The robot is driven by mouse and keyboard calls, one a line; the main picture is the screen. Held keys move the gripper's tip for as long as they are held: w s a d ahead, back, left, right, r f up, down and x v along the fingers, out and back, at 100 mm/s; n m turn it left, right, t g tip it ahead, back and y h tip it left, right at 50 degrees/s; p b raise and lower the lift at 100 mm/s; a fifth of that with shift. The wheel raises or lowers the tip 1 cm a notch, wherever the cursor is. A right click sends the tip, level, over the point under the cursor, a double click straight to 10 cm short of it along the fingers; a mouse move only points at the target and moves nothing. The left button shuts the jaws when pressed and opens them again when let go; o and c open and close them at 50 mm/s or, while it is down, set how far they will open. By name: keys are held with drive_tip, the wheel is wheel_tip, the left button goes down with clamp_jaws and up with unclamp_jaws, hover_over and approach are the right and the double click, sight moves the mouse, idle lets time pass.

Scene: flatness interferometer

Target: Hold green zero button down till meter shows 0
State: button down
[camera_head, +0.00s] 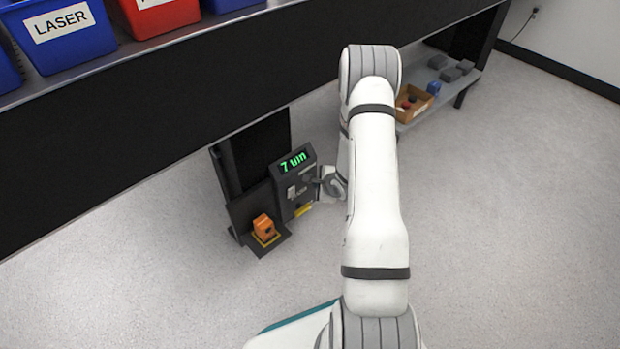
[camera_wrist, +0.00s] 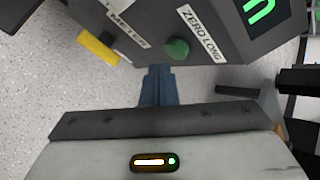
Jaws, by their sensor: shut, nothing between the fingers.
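The dark meter box (camera_head: 293,180) stands low beside the bench leg, and its green display (camera_head: 294,162) reads "7 uin". In the wrist view the green zero button (camera_wrist: 177,49) sits on the box's face (camera_wrist: 222,62) beside a label reading "ZERO LONG". My gripper (camera_wrist: 158,72) is shut and empty. Its fingertips are just below the green button in that view; whether they touch it I cannot tell. In the head view my gripper (camera_head: 322,184) is at the right side of the box, and the button is not distinguishable there.
A yellow part (camera_wrist: 99,48) sits on the box near a second label. An orange object (camera_head: 263,227) sits on a dark stand left of the meter. A low shelf with a cardboard box (camera_head: 412,103) is at the right. The floor (camera_head: 520,230) at right is clear.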

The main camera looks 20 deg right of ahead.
drive_tip(key=shift+w, duration=0.15)
drive_tip(key=shift+w+a+p, duration=0.1)
drive_tip(key=shift+w+p, duration=0.15)
drive_tip(key=shift+p, duration=0.05)
drive_tip(key=shift+w+a, duration=0.15)
drive_tip(key=shift+w, duration=0.25)
idle(3.1)
drive_tip(key=shift+s, duration=0.1)
drive_tip(key=shift+s+d+p, duration=0.3)
drive_tip(key=shift+s+p, duration=0.15)
drive_tip(key=shift+s, duration=0.25)
drive_tip(key=s, duration=0.1)
drive_tip(key=s+d, duration=0.1)
drive_tip(key=s, duration=0.1)
drive_tip(key=s+p, duration=0.1)
drive_tip(key=shift+s+d, duration=0.35)
idle(0.3)
